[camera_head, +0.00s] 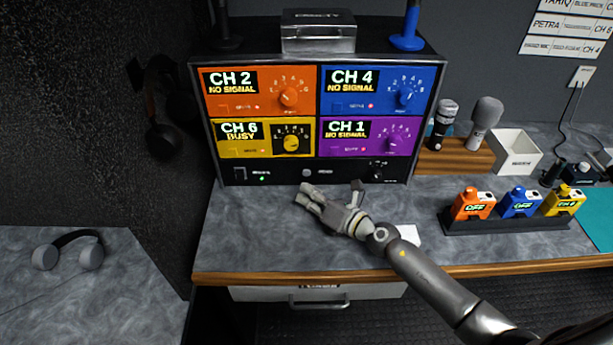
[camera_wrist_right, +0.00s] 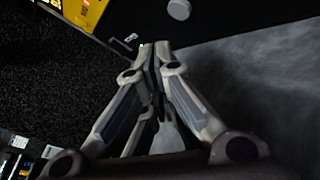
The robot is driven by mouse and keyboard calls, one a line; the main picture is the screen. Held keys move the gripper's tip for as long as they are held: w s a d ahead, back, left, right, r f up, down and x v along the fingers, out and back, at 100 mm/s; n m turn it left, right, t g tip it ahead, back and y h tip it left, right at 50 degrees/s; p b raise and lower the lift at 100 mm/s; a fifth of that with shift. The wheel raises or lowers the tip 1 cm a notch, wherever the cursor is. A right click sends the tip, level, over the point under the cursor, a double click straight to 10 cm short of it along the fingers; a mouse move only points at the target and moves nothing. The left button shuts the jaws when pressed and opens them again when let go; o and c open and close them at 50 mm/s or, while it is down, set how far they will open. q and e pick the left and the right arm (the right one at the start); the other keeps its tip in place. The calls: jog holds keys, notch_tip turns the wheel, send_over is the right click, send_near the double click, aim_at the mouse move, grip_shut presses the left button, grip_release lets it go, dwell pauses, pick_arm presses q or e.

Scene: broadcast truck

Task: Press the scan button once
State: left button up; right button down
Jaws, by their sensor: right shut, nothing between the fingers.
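The receiver rack (camera_head: 198,140) stands at the back of the counter with four coloured channel panels and a black strip along its bottom. A small round button (camera_head: 307,173) sits mid-strip beside a label too small to read; I cannot confirm it is the scan button. A round grey button also shows at the top of the right wrist view (camera_wrist_right: 179,9). My right gripper (camera_head: 302,193) is shut and empty, just in front of and below the strip. Its fingertips (camera_wrist_right: 152,48) appear apart from the button. My left gripper is not in view.
A green light (camera_head: 262,179) glows at the strip's left and a black knob (camera_head: 376,171) sits at its right. A charging dock (camera_head: 480,228) with several colored packs, a white bin (camera_head: 516,155) and microphones (camera_head: 484,122) stand right. The counter left of my gripper is clear.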

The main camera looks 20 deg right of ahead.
jog(key=shift+w+d, duration=0.2)
jog(key=shift+w, duration=0.5)
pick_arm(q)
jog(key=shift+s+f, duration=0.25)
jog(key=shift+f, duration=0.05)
pick_arm(e)
jog(key=shift+w, duration=0.2)
jog(key=shift+w+d, duration=0.1)
dwell(0.4)
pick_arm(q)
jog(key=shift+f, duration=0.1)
pick_arm(e)
jog(key=shift+w+d, duration=0.1)
jog(key=shift+w, duration=0.25)
pick_arm(q)
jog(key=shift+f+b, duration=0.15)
jog(key=shift+b, duration=0.25)
pick_arm(e)
jog(key=shift+w+d, duration=0.1)
jog(key=shift+w, duration=0.25)
jog(key=shift+s+r, duration=0.1)
jog(key=shift+s, duration=0.05)
dwell(0.4)
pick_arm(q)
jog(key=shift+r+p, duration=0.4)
pick_arm(e)
jog(key=shift+s+a, duration=0.25)
jog(key=shift+s, duration=0.4)
